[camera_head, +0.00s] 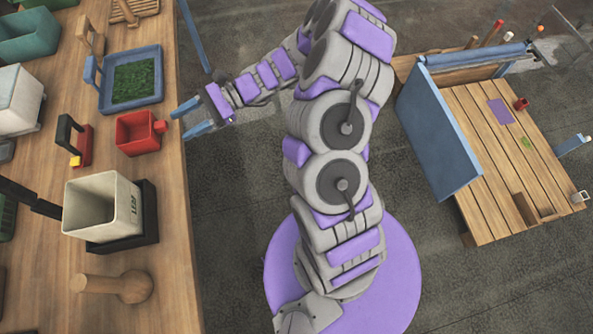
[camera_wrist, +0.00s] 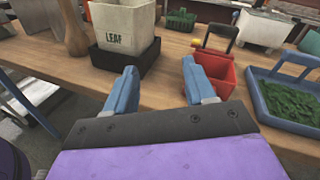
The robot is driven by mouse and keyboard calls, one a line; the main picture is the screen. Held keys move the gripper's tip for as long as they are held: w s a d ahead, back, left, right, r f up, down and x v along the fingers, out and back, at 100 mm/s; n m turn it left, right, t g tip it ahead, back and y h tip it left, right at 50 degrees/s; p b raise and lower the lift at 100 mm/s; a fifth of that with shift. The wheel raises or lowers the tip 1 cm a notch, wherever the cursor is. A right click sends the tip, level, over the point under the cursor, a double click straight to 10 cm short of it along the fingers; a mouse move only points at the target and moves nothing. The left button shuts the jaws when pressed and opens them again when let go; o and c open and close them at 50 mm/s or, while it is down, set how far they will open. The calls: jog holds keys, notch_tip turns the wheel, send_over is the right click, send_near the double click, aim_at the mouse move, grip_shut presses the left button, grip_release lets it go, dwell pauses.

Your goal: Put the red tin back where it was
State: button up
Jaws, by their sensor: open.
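The red tin (camera_head: 136,134), a square open-topped box with a round red knob on its right side, stands upright on the left wooden table near its right edge. In the wrist view the red tin (camera_wrist: 220,72) is right of centre, partly hidden behind my right finger. My gripper (camera_head: 179,123) is open with nothing between its blue fingers. It is at the table's right edge, close to the knob side of the tin; I cannot tell if a finger touches it. In the wrist view my gripper (camera_wrist: 159,68) points at the table.
A blue tray of green leaves (camera_head: 133,82) stands behind the tin; a white LEAF bin (camera_head: 118,210) on a black base stands in front. A black-handled red tool (camera_head: 80,145) lies left. Across the floor, a slatted table (camera_head: 470,150) holds a purple square and a small red object (camera_head: 521,103).

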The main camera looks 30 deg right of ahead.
jog(key=s+a+r+n+g+h, duration=0.25)
jog(key=s+r+n, duration=0.2)
jog(key=s, duration=0.35)
jog(key=s+a+r+n+g+h, duration=0.1)
jog(key=s+r+n+g+h, duration=0.25)
jog(key=s+n, duration=0.35)
jog(key=s+d+r+n+t+h, duration=0.1)
jog(key=s+d+n+t+h, duration=0.2)
jog(key=s+d+h, duration=0.8)
jog(key=s+d+n, duration=0.1)
jog(key=s+d, duration=0.2)
jog(key=s, duration=0.1)
jog(key=shift+s+d+r+t, duration=0.3)
jog(key=shift+d, duration=0.05)
